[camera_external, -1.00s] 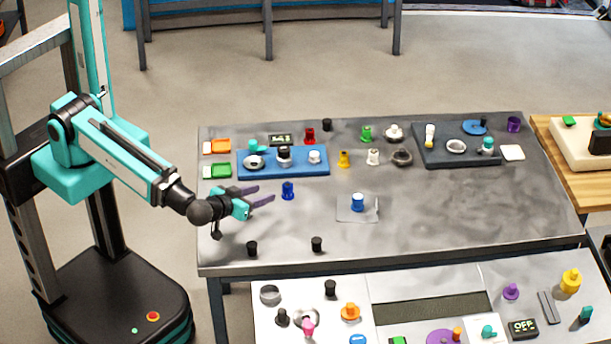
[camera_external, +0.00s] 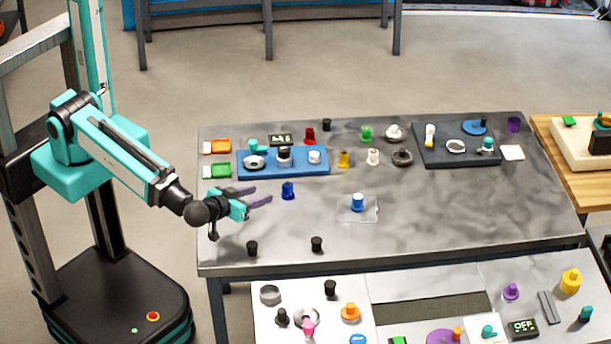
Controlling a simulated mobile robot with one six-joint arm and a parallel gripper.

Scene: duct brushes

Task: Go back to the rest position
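My gripper (camera_external: 262,196) is at the left side of the grey table (camera_external: 450,220), above its surface. Its two purple fingers are apart with nothing between them, and they point right. A dark blue brush piece (camera_external: 288,190) stands upright just right of the fingertips, apart from them. Another blue piece (camera_external: 357,202) stands on a clear square sheet (camera_external: 371,213) nearer the table's middle. My arm reaches in from the left, bent at the elbow.
A blue tray (camera_external: 295,171) with several fittings lies behind my gripper, and a dark tray (camera_external: 470,157) stands farther right. Two black pieces (camera_external: 252,248) (camera_external: 316,244) stand near the front edge. A white lower table (camera_external: 375,320) with many parts is in front. The right middle is clear.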

